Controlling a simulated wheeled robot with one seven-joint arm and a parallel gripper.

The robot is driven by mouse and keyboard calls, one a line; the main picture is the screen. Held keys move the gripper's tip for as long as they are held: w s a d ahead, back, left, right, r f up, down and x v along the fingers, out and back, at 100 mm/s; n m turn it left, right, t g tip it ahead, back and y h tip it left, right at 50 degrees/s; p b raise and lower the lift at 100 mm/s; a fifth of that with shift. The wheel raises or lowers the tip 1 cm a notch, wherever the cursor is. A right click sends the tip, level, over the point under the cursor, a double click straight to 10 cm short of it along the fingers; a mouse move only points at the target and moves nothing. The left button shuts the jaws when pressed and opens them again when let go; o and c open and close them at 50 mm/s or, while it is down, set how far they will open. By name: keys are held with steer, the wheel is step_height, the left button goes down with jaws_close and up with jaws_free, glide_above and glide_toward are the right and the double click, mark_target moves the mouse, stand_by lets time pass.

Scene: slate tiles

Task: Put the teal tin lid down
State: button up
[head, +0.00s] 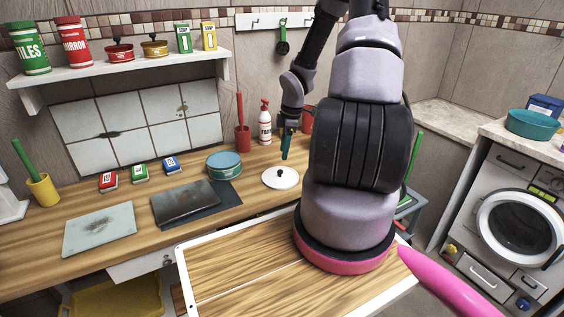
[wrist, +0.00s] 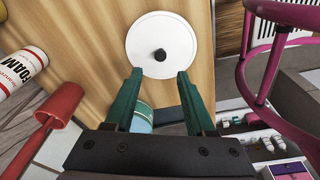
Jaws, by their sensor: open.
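A round white lid with a black knob (head: 281,180) lies on the wooden counter, just right of the teal tin (head: 224,165). The lid also shows in the wrist view (wrist: 145,32), flat, knob up, beyond my fingertips. My gripper (head: 286,150) is above the counter by the lid. In the wrist view its green fingers (wrist: 159,74) are spread apart, with nothing between the tips and the knob ahead of them.
A red cup (head: 242,138) with a red stick and a white foam bottle (head: 264,122) stand behind the lid. A dark slab (head: 185,203), a grey board (head: 100,229) and small boxes (head: 140,173) lie to the left. Counter around the lid's front is clear.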

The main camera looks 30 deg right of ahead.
steer(key=s+a+r+m+t+h, duration=0.1)
steer(key=s+a+r+m, duration=0.15)
steer(key=r, duration=0.65)
steer(key=s+a+r+m+h, duration=0.1)
steer(key=r+m, duration=0.3)
steer(key=r, duration=0.4)
steer(key=s+a+r+m+t+h, duration=0.1)
steer(key=s+a+r+m, duration=0.15)
steer(key=r, duration=0.65)
steer(key=s+a+r+m+t+y, duration=0.3)
steer(key=s+a+r+m, duration=0.5)
steer(key=s+r, duration=0.5)
steer(key=shift+a+r+m+t+y, duration=0.35)
steer(key=shift+m+t, duration=0.15)
steer(key=shift+t, duration=0.1)
